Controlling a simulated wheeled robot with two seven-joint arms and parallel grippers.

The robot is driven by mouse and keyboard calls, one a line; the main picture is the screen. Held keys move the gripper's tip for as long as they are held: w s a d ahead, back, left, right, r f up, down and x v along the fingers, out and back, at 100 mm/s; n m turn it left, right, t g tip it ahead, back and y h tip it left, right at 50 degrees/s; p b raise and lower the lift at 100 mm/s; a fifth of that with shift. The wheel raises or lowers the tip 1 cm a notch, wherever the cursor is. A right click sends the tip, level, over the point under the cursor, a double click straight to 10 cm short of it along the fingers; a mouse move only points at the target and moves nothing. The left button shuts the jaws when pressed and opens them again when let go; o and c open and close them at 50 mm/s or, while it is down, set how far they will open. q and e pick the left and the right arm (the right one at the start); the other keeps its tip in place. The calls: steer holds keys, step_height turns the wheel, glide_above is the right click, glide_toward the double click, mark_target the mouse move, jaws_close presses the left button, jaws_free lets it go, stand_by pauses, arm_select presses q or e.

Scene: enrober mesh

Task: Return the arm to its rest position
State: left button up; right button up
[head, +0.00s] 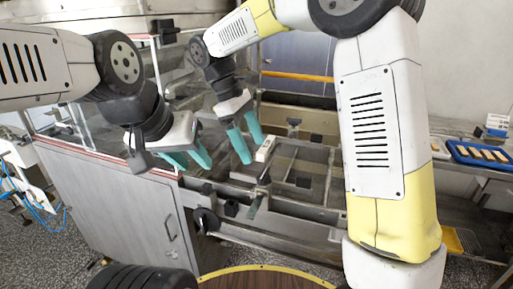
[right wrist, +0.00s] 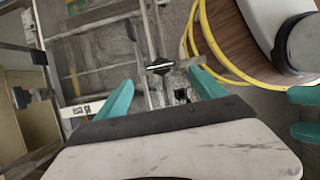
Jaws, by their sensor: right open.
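My right gripper (head: 246,142) is open and empty, above the open frame of the enrober machine (head: 310,211). In the right wrist view its two teal fingers (right wrist: 163,88) are wide apart, with metal rails and a rod below and nothing between them. My left gripper (head: 196,166) is to its left, above the machine's near left side. Its teal fingers are apart with nothing seen between them; they also show at the right edge of the right wrist view (right wrist: 300,112).
A grey cabinet door (head: 110,205) and a clear panel with a red edge are at the left. A blue tray (head: 482,153) with several light bars lies on the right bench. A yellow tray (head: 452,241) is lower. My right forearm crosses in front of the machine's right side.

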steer(key=s+d+r+m+t+y, duration=0.2)
steer(key=s+d+m+t+y, duration=0.1)
steer(key=s+d+m, duration=0.4)
steer(key=s+d+r+m+t+y, duration=0.2)
steer(key=s+d+m+t+y, duration=0.1)
steer(key=s+d+m, duration=0.4)
steer(key=d+t, duration=0.1)
steer(key=d, duration=0.2)
steer(key=shift+d+t+y, duration=0.25)
steer(key=shift+t+y, duration=0.05)
